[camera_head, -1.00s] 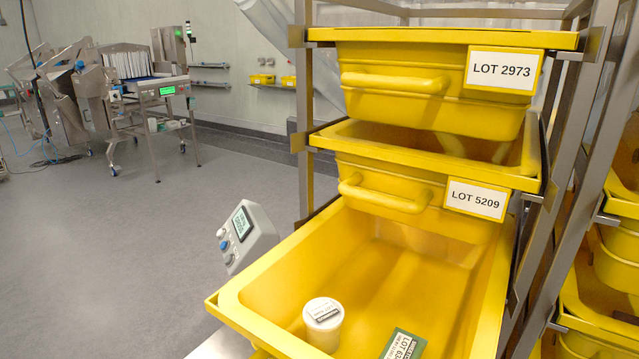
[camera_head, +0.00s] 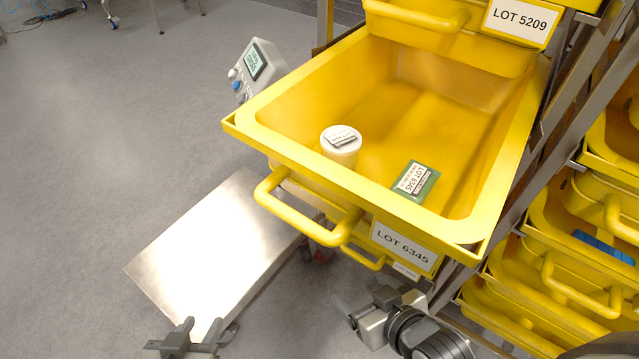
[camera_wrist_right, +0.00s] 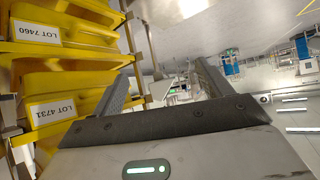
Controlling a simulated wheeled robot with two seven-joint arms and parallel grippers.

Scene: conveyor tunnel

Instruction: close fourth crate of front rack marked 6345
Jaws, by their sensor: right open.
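The yellow crate labelled LOT 6345 (camera_head: 262,118) is pulled out of the front rack, below the crate labelled LOT 5209 (camera_head: 500,62). Its front handle (camera_head: 300,214) faces me, with nothing on it. A white lidded jar (camera_head: 341,147) and a green box (camera_head: 414,182) are inside. My left gripper (camera_head: 190,338) is at the bottom, open and empty, left of and below the handle. My right gripper (camera_head: 346,312) is below the crate front, apart from it. In the right wrist view it is open and empty (camera_wrist_right: 160,80).
Another crate handle (camera_head: 362,258) shows just under the open crate. A grey device with a screen (camera_head: 256,68) stands beside the crate's left side. A flat metal plate (camera_head: 215,250) lies left of the rack. More yellow crates (camera_head: 560,270) stand at right.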

